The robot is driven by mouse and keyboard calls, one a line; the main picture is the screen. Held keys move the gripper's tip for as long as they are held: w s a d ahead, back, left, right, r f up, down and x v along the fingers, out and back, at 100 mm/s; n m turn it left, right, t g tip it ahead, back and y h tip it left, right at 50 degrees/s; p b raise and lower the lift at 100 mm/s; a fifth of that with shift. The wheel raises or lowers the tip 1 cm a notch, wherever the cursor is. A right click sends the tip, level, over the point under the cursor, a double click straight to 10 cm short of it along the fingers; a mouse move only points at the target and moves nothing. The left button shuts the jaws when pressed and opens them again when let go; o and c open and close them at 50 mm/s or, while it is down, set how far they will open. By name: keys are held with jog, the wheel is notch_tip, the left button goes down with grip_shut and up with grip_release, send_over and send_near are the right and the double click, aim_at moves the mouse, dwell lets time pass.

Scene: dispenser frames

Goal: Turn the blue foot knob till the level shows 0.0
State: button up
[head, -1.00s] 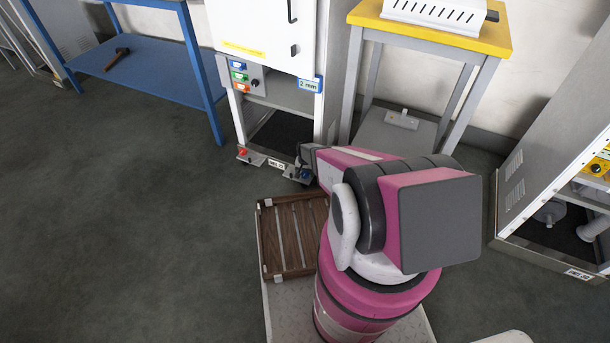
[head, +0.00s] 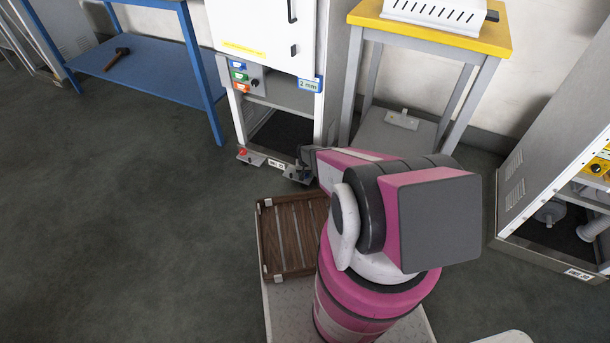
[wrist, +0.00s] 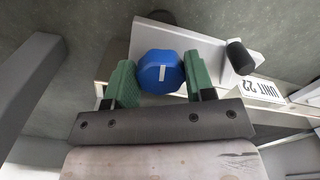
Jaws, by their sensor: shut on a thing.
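The blue foot knob (wrist: 161,72) has a white mark on its face, in the wrist view. It sits between the two green finger pads of my gripper (wrist: 161,85), which is shut on it. In the head view my gripper (head: 303,165) is low at the front right foot of the white cabinet (head: 265,35) and mostly hides the knob. A blue tag on the cabinet reads "2 mm" (head: 309,85). I cannot make out a level readout of 0.0.
A red foot knob (head: 243,152) is at the cabinet's front left foot. A unit label (wrist: 262,91) and a dark round peg (wrist: 240,57) are close to my gripper. A yellow-topped table (head: 430,33) stands right of the cabinet.

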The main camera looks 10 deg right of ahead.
jog(key=shift+n, duration=1.1)
jog(key=o, duration=0.9)
jog(key=shift+d, duration=0.1)
jog(key=m, duration=0.4)
notch_tip(320, 180, up, 12)
notch_tip(320, 180, up, 19)
jog(key=n, duration=0.2)
send_over(305, 175)
jog(key=s, duration=0.9)
jog(key=shift+w+r, duration=0.15)
jog(key=shift+r, duration=0.05)
